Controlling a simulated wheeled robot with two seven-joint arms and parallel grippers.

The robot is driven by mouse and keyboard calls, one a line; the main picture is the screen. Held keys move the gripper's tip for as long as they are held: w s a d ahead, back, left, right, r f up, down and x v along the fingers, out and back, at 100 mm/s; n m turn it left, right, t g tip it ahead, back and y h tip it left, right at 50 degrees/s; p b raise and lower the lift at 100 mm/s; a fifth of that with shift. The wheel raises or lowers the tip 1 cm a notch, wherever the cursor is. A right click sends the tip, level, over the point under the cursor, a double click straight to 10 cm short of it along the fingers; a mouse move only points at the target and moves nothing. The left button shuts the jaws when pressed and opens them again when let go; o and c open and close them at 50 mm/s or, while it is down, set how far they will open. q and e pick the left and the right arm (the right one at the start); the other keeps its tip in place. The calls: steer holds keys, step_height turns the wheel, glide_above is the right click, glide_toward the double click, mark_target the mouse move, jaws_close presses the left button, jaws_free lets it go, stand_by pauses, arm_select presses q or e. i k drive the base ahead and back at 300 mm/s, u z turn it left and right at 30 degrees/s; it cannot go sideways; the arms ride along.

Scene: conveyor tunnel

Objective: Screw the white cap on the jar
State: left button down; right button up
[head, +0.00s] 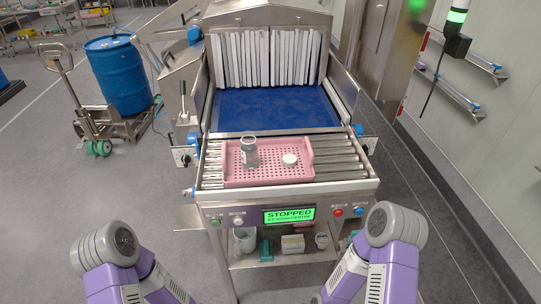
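A grey, see-through jar (249,154) stands in the left part of a pink perforated tray (237,180). Its top looks open. The white cap (289,159) lies flat in the same tray, to the right of the jar and apart from it. Both of my arms show at the bottom of the head view, one at each lower corner, with purple links and grey joints. Neither gripper is in view.
The tray rests on a roller conveyor (340,163) before a blue belt (265,109) and a strip curtain (268,58). A panel screen (289,215) reads STOPPED. A lower shelf (275,261) holds several small items. A blue drum (119,76) stands left.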

mark_target(249, 143)
steer(key=k, duration=0.5)
steer(key=z, duration=1.25)
steer(key=i, duration=0.95)
steer(key=u, duration=1.7)
steer(key=i, duration=0.4)
steer(key=u, duration=0.15)
